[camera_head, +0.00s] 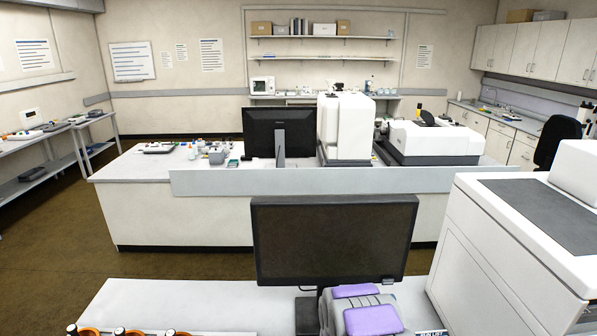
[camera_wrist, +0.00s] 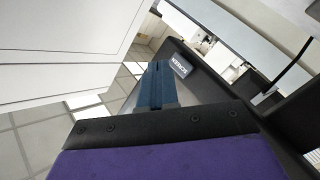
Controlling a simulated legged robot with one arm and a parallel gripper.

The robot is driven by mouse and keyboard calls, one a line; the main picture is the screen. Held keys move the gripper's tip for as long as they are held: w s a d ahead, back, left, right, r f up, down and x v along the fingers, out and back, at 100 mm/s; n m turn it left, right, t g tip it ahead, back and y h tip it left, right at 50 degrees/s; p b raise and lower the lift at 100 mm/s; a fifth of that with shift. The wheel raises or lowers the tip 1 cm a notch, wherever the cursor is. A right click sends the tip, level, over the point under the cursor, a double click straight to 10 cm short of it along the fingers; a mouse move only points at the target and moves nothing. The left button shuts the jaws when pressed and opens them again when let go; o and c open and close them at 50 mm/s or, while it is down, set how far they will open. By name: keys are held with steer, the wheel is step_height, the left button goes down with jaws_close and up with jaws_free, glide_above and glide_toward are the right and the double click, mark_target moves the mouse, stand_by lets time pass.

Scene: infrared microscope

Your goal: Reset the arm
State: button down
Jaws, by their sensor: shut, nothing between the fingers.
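My gripper (camera_wrist: 157,70) shows in the wrist view as two narrow blue-grey fingers side by side. The fingers are shut with nothing between them. They point away from the camera, into the space between a white cabinet-like body on the left and a dark monitor on the right. In the head view, my arm's purple and grey parts are at the bottom, just below and in front of the near black monitor (camera_head: 333,240). My gripper's fingers cannot be made out there.
A large white instrument (camera_head: 490,262) stands close on the right. Orange-and-white items (camera_head: 125,331) sit at the bottom left on the near bench (camera_head: 190,298). Beyond is an island bench (camera_head: 180,213) with another monitor (camera_head: 277,132) and white microscope equipment (camera_head: 345,127). Brown floor lies open at left.

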steer(key=s+a+r+g+y, duration=0.2)
steer(key=a+r+y, duration=0.3)
steer(key=a, duration=0.2)
steer(key=s+a+r+g+y, duration=0.1)
steer(key=s+a+r+y, duration=0.1)
steer(key=a+r+y, duration=0.45)
steer(key=s+a+r+g, duration=0.1)
steer(key=s+a+g, duration=0.2)
steer(key=s+a, duration=0.4)
steer(key=s+d+r+g, duration=0.1)
steer(key=s+r+g, duration=0.1)
steer(key=s, duration=1)
steer(key=s+d+r+g, duration=0.1)
steer(key=s+r+g, duration=0.2)
steer(key=s, duration=1)
steer(key=s+d+r+g, duration=0.1)
steer(key=s+r+g, duration=0.1)
steer(key=s, duration=1.1)
steer(key=shift+s+r+g, duration=0.2)
steer(key=shift+s+g, duration=0.05)
steer(key=shift+g, duration=0.45)
steer(key=shift+a+y, duration=0.15)
steer(key=shift+y, duration=0.1)
